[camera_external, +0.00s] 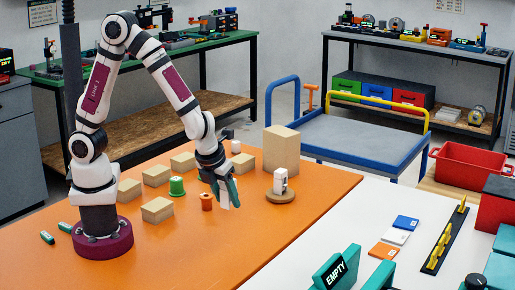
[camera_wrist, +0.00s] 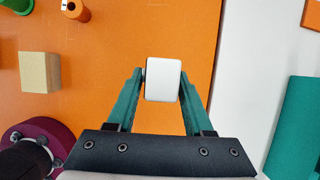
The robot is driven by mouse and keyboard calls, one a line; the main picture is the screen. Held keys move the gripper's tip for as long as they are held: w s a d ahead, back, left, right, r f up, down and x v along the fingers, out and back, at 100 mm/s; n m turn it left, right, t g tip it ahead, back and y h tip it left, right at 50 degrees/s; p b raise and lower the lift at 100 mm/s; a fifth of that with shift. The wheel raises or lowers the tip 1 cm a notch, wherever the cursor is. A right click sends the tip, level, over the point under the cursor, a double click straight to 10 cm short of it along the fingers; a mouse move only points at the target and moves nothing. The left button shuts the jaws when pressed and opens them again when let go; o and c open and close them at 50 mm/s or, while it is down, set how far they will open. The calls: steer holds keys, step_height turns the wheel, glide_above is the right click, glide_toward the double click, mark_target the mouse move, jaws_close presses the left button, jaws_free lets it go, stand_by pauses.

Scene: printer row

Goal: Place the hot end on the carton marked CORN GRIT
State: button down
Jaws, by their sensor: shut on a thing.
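My gripper (camera_external: 229,192) is shut on a pale grey-white block (camera_wrist: 163,80), held between the two teal fingers in the wrist view. In the external view the block (camera_external: 223,199) hangs below the fingers, over the orange table. I cannot tell for sure whether this block is the hot end. Several plain tan cartons stand on the table: a small one (camera_external: 157,210) at the front, others behind it, and a tall one (camera_external: 281,150) at the back right. No CORN GRIT marking is readable on any of them.
An orange spool-like piece (camera_external: 206,202) stands just left of my gripper, with a green cup-shaped piece (camera_external: 177,186) beyond it. A white piece (camera_external: 280,180) stands on a round wooden base to the right.

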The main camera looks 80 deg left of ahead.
steer(key=w+a+r, duration=0.7)
steer(key=w+a, duration=0.4)
steer(key=a, duration=0.1)
steer(key=w+a+r, duration=0.8)
steer(key=w+a, duration=0.3)
steer(key=a, duration=0.1)
glide_above(285, 134)
steer(key=s+d, duration=0.1)
step_height(285, 134, down, 7)
steer(key=shift+r, duration=0.1)
steer(key=f, duration=0.3)
steer(key=shift+d+f, duration=0.2)
steer(key=shift+f, duration=0.2)
steer(key=shift+f, duration=0.2)
steer(key=shift+c, duration=1.4)
jaws_free()
